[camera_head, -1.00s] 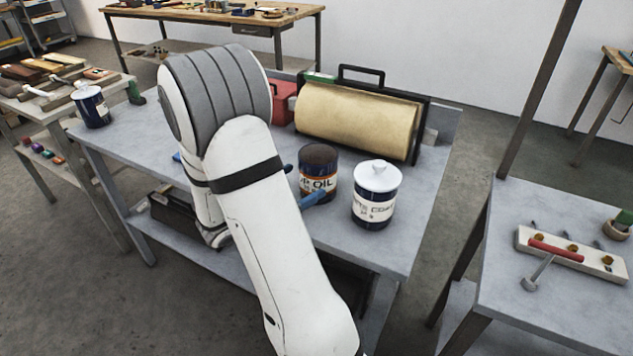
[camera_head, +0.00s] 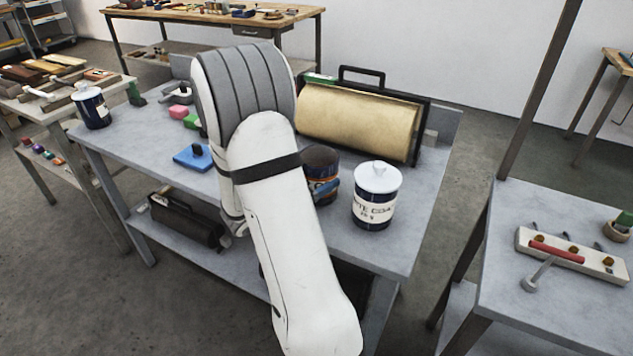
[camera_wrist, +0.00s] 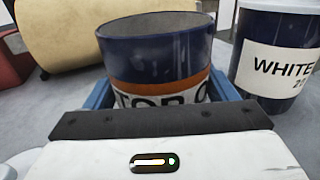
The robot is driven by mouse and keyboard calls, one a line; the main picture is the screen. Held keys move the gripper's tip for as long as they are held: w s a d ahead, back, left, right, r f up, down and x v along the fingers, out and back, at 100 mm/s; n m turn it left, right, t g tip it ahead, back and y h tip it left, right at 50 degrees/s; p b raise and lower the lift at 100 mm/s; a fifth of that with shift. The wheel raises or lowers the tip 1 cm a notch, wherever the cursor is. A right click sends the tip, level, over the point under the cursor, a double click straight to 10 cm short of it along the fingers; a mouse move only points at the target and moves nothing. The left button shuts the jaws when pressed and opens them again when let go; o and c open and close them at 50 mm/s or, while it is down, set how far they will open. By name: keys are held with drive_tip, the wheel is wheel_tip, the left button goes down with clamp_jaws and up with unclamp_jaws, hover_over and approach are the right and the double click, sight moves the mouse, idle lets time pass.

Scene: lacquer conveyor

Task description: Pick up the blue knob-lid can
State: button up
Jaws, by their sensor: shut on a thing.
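A dark blue can with an orange band and a white label (camera_wrist: 158,65) stands between the blue fingers of my gripper (camera_wrist: 160,95), which is shut on it. A second dark blue can with a white knob lid and white label (camera_head: 375,205) stands upright just to the right, apart from my gripper. It also shows at the right of the wrist view (camera_wrist: 275,60), cut off by the edge.
A large tan roll in a black holder (camera_head: 358,118) stands behind the cans. A blue block with a dark knob (camera_head: 193,158) lies left of my arm on the grey table (camera_head: 130,130). Another blue can (camera_head: 91,107) stands at the far left.

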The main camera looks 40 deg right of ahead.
drive_tip(key=c, duration=0.6)
drive_tip(key=shift+c, duration=0.4)
drive_tip(key=shift+r, duration=0.15)
